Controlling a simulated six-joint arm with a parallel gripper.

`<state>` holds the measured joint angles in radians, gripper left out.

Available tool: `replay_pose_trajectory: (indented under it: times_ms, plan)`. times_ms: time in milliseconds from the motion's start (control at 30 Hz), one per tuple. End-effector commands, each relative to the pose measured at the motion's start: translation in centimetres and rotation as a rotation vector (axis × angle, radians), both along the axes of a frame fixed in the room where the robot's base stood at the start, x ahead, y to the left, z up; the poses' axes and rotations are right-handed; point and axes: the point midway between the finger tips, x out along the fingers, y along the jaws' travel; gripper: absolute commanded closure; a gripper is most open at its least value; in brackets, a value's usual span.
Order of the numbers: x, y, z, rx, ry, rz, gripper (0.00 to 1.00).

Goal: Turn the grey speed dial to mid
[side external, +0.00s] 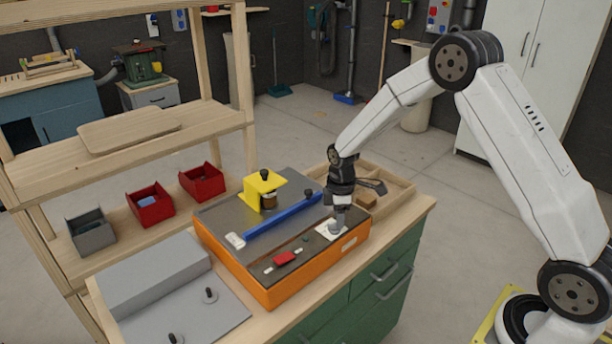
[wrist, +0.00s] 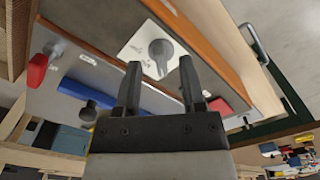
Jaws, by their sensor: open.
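The grey speed dial (wrist: 160,52) sits on a white plate (wrist: 140,44) on the machine's top. In the wrist view its raised grip is seen just beyond my open fingers. The plate's markings are too small to read, so I cannot tell the dial's setting. In the side view my gripper (side external: 338,222) is right over the plate (side external: 322,231) and hides most of the dial. In the wrist view my gripper (wrist: 156,80) has its two dark fingers apart with nothing between the tips. The machine (side external: 266,296) has an orange body and a grey top.
A blue fence (side external: 283,215), a yellow guard (side external: 262,188) and a red switch (side external: 284,258) stand on the machine's top near the dial. A wooden tray (side external: 395,186) lies behind my gripper. Red bins (side external: 151,206) and shelves are at the left.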

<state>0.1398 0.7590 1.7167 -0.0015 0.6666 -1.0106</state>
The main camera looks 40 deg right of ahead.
Motion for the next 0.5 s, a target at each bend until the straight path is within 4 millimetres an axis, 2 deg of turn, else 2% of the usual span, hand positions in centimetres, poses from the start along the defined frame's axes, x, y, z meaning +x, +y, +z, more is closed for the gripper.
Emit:
replay_pose_trajectory:
  times_ms: [200, 500]
  plan:
    - [0.0, 0.0, -1.6, -0.001, -0.001, 0.0, 0.49]
    - [0.1, 0.0, -1.9, -0.001, -0.002, 0.0, 0.49]
